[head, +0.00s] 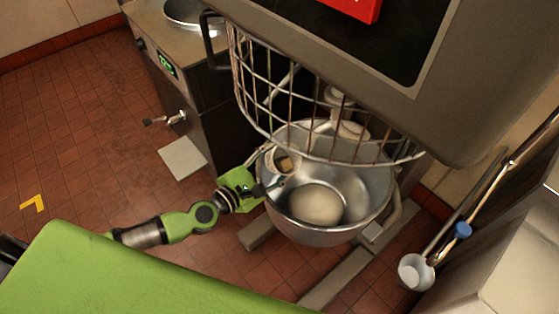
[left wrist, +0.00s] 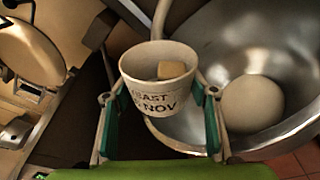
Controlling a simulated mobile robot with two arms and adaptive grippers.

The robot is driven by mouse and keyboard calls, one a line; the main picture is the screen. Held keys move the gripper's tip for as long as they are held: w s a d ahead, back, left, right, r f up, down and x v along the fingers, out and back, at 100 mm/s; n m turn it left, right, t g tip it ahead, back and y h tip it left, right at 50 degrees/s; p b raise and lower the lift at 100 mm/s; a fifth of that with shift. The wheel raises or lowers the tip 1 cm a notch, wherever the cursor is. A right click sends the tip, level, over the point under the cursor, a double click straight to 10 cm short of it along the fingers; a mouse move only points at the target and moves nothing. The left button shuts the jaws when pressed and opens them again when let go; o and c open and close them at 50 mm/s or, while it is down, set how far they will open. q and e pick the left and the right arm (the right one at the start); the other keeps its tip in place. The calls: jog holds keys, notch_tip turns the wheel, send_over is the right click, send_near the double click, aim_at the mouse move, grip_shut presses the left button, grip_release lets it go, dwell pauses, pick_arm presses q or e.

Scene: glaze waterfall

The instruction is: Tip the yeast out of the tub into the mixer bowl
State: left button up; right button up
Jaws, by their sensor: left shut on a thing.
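My left gripper (head: 272,182) is shut on a small white tub (head: 284,162) at the left side of the steel mixer bowl (head: 330,232). In the left wrist view the tub (left wrist: 150,98) sits between the two fingers, marked "YEAST" and "NOV". It looks roughly upright, with a pale tan block of yeast (left wrist: 172,69) inside. The mixer bowl (left wrist: 215,45) lies just to the right in that view, with a pale round mass (left wrist: 250,103) at its bottom. In the head view the tub is at the bowl's left rim. My right gripper is out of view.
A wire guard (head: 262,100) and the mixer's head (head: 450,110) hang over the back of the bowl. A dark cabinet with a tap (head: 176,118) stands at left. A white scoop-like vessel (head: 416,271) is at right. Tiled floor at left is open.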

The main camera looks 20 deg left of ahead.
pick_arm(q)
jog(key=m+t, duration=0.1)
jog(key=m, duration=0.3)
jog(key=shift+w+a+r+y, duration=0.1)
jog(key=shift+y, duration=0.2)
jog(key=m+t, duration=0.1)
jog(key=m, duration=0.2)
jog(key=shift+r+m, duration=0.1)
jog(key=shift+m, duration=0.2)
jog(key=m, duration=0.3)
jog(key=shift+r+m, duration=0.1)
jog(key=shift+m, duration=0.2)
jog(key=m, duration=0.3)
jog(key=shift+r+m+t+h, duration=0.2)
jog(key=shift+m+t+h, duration=0.1)
jog(key=shift+t+h, duration=0.1)
